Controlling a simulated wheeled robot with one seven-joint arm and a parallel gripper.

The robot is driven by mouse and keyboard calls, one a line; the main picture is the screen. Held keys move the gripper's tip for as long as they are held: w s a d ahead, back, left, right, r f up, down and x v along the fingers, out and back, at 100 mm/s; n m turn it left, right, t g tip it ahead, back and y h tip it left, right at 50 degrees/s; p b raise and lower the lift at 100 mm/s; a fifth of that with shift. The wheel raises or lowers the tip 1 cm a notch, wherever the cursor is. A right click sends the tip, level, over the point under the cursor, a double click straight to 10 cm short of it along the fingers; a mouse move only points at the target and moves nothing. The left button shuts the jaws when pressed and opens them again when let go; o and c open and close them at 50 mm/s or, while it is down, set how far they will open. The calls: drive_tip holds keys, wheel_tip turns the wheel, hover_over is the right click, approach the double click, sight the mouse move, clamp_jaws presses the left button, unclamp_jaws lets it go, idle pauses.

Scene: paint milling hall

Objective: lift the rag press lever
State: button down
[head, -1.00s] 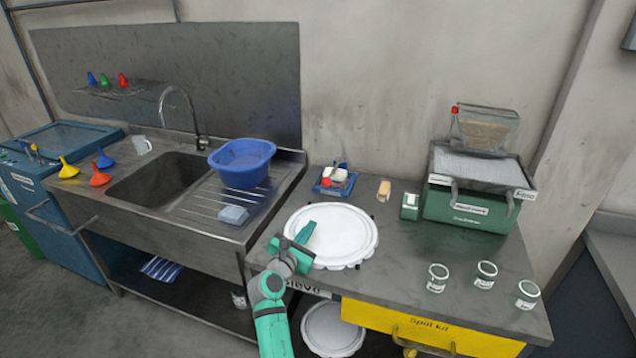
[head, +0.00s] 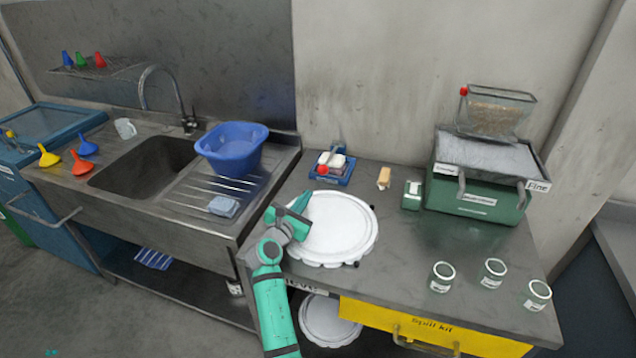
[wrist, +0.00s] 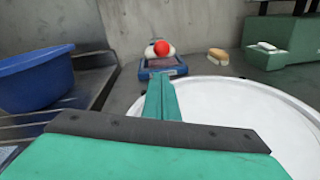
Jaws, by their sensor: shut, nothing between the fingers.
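A small blue press (head: 331,174) stands at the back of the steel bench, near the wall. A red ball knob (head: 322,170), apparently on its lever, faces me low at the front, with something white behind it. In the wrist view the red knob (wrist: 161,47) shows just beyond the fingertips, above the blue base (wrist: 163,68). The lever's arm is mostly hidden. My gripper (head: 303,202) is shut and empty, over the left part of a round white lid, short of the press and not touching the knob.
The white lid (head: 340,232) lies in front of the press. A blue basin (head: 232,152) stands on the drainer to the left. A wooden brush (head: 384,178), a small green box (head: 412,195) and a green shaker (head: 478,195) stand to the right. Several jars (head: 442,278) line the front right.

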drive_tip(key=x, duration=0.7)
drive_tip(key=shift+w+d, duration=0.15)
drive_tip(key=shift+d, duration=0.2)
drive_tip(key=shift+x, duration=0.8)
drive_tip(key=shift+a+r, duration=0.1)
drive_tip(key=shift+a, duration=0.15)
